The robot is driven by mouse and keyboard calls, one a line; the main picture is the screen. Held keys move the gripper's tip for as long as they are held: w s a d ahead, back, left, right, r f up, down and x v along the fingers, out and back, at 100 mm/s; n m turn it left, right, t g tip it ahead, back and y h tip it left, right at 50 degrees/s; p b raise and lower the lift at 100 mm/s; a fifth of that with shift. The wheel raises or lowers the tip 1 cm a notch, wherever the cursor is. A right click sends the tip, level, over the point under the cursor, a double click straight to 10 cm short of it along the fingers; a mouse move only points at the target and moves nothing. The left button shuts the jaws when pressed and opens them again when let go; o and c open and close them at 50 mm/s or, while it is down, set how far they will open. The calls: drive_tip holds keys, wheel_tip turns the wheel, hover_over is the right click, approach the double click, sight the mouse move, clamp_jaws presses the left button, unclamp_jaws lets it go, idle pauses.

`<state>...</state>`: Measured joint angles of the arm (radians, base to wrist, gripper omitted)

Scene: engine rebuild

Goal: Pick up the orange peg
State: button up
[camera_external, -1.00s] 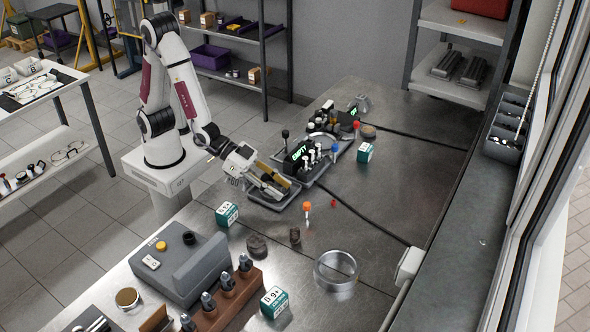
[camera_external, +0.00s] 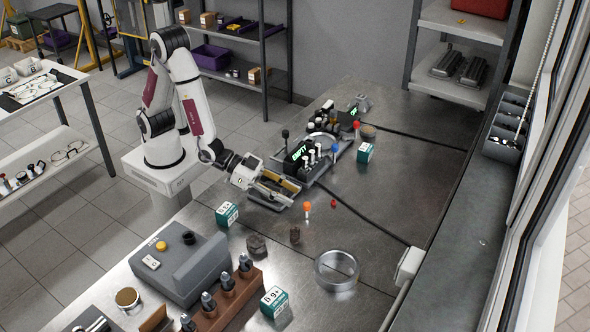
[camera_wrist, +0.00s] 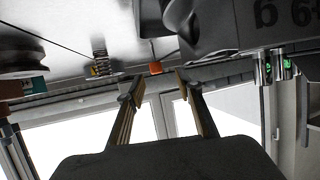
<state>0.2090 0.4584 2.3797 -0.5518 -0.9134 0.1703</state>
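The orange peg (camera_external: 307,206) stands on the metal bench with its orange head up, just right of my gripper. My gripper (camera_external: 291,196) is low over the bench, its fingers reaching towards the peg. In the wrist view my gripper (camera_wrist: 157,84) has two fingers spread apart with nothing between them. A small orange piece (camera_wrist: 155,68) shows beyond the fingertips there; it looks like the peg's head, apart from the fingers.
A small red piece (camera_external: 333,203) lies right of the peg. A grey tray with an illuminated display (camera_external: 299,152) and several pegs is behind. A green-white box (camera_external: 227,214), dark small parts (camera_external: 257,245) and a metal ring (camera_external: 337,270) are nearer the front. Bench right of the peg is fairly clear.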

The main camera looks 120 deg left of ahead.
sight(305, 203)
drive_tip(key=shift+x, duration=0.8)
drive_tip(key=shift+w, duration=0.1)
drive_tip(key=shift+w+f, duration=0.25)
drive_tip(key=shift+w, duration=0.6)
drive_tip(key=shift+w+f, duration=0.2)
drive_tip(key=shift+w, duration=0.65)
drive_tip(key=shift+x, duration=0.8)
clamp_jaws()
